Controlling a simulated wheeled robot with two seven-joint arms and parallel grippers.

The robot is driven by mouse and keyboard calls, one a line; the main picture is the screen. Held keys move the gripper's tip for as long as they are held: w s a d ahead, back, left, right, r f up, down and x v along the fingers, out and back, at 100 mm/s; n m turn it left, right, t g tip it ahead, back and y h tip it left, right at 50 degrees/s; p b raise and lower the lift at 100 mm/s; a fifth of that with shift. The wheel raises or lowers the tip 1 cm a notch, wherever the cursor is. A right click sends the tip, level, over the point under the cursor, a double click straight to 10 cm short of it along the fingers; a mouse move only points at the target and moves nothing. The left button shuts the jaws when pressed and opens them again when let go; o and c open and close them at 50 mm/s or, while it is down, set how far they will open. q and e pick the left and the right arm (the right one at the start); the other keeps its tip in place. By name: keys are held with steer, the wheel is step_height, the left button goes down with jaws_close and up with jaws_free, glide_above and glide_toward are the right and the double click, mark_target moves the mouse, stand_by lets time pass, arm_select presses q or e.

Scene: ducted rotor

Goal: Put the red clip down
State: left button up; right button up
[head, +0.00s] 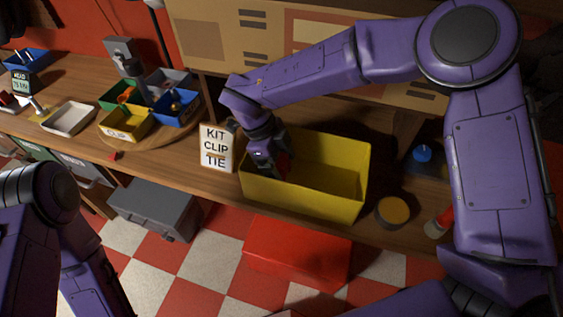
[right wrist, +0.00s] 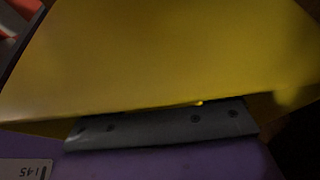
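My right gripper (head: 272,170) reaches down into the left end of a yellow bin (head: 318,200) on the bench. A small dark-red patch (head: 284,164) shows beside its fingers; it may be the red clip, but I cannot tell whether it is held. In the right wrist view a yellow wall (right wrist: 160,60) fills most of the picture, with a grey plate-like part of my gripper below it; no clip shows there. Another small red piece (head: 115,156) lies at the bench's front edge. My left arm shows at the lower left, its gripper out of view.
A sign reading KIT CLIP TIE (head: 216,148) stands left of the bin. A round turntable (head: 150,137) carries several coloured trays, one yellow tray (head: 124,124) labelled CLIP. A white tray (head: 69,119) is further left. A yellow-topped round tub (head: 393,211) stands right of the bin.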

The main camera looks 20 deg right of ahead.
steer(key=shift+r, duration=0.1)
steer(key=b+v, duration=0.1)
steer(key=v, duration=1.2)
steer(key=shift+d, duration=0.1)
